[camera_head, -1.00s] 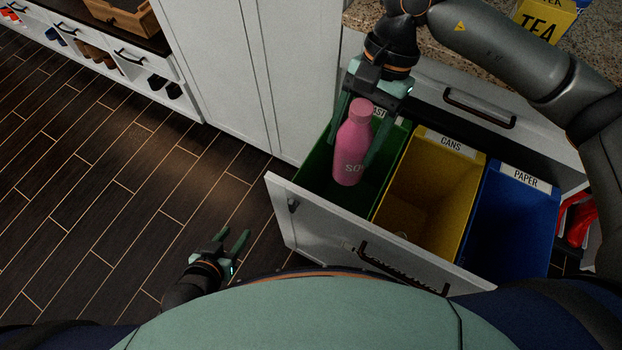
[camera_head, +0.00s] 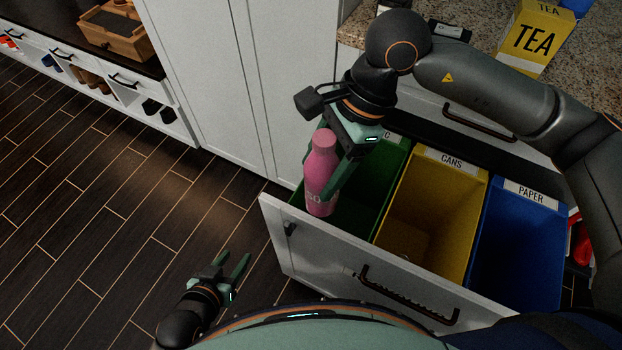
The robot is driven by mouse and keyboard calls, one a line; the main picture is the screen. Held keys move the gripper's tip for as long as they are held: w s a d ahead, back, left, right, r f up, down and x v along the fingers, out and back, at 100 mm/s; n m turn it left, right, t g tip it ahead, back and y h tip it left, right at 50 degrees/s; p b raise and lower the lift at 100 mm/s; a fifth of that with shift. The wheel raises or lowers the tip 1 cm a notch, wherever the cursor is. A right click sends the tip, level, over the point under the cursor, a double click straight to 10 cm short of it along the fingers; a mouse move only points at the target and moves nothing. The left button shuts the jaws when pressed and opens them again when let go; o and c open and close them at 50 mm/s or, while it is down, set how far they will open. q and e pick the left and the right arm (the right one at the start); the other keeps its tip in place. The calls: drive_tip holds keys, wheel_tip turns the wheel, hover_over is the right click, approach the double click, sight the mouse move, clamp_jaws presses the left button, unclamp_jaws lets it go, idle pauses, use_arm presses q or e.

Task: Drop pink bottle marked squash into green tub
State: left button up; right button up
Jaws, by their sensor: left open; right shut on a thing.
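My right gripper (camera_head: 335,172) is shut on the pink bottle (camera_head: 321,170) and holds it upright. Only the start of the bottle's white lettering shows, so I cannot read the whole word. The bottle is over the left front part of the green tub (camera_head: 375,190), near the drawer's front left corner. In this view I cannot tell how far its base is above or below the tub's rim. The green tub is the leftmost bin in the open drawer, and my gripper hides part of it. My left gripper (camera_head: 233,267) is open and empty, low over the floor left of the drawer.
The yellow cans bin (camera_head: 432,200) and the blue paper bin (camera_head: 518,235) stand right of the green tub. The white drawer front (camera_head: 320,255) has a dark handle. A yellow tea box (camera_head: 536,40) stands on the counter. The dark floor at left is clear.

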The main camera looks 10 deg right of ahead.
use_arm(q)
drive_tip(key=shift+w+d+f+b, duration=0.1)
drive_tip(key=shift+d+f+b, duration=0.15)
drive_tip(key=shift+f+b, duration=0.65)
use_arm(e)
drive_tip(key=w+d+f, duration=0.4)
drive_tip(key=w+d, duration=0.5)
drive_tip(key=w, duration=0.5)
drive_tip(key=shift+w+d, duration=0.15)
drive_tip(key=shift+d, duration=0.2)
use_arm(q)
drive_tip(key=shift+r, duration=0.25)
